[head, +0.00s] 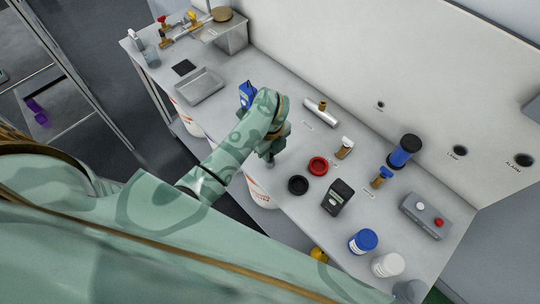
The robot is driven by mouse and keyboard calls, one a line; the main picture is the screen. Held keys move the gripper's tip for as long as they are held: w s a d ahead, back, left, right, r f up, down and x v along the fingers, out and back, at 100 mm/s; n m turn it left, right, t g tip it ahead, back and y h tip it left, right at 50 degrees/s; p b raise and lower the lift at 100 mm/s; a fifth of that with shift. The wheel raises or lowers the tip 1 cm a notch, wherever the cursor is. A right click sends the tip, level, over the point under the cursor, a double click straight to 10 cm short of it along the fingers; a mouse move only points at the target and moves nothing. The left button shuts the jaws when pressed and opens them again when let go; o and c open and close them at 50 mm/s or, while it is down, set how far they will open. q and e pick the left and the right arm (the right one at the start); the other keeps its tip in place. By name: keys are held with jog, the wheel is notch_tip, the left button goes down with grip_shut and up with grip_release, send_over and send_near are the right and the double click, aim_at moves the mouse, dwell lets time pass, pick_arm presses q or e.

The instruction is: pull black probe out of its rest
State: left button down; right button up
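My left arm reaches in from the left over the bench. Its gripper (269,161) points down above the bench near the front edge, left of a black ring (298,184). The fingers are small and partly hidden by the wrist, so I cannot tell if they are open or shut. I cannot clearly make out a black probe or its rest. A dark handheld meter (337,197) lies on the bench to the right of the black ring. A blue object (247,93) shows just behind the wrist, partly covered. My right gripper is not in view.
A red ring (318,165), a silver cylinder (320,112) and brass-bodied valves with a white top (345,147) and a blue top (382,177) lie around. A blue-black cylinder (404,150), a grey control box (425,215), and blue-lidded (363,241) and white (388,265) jars stand right. A grey tray (200,86) lies left.

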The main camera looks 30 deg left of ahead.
pick_arm(q)
jog(key=shift+r, duration=0.15)
dwell(0.4)
jog(key=shift+r+p, duration=1.85)
jog(key=shift+r, duration=0.05)
jog(key=shift+r, duration=0.15)
jog(key=shift+r+p, duration=1.3)
notch_tip(320, 180, up, 7)
jog(key=p, duration=0.6)
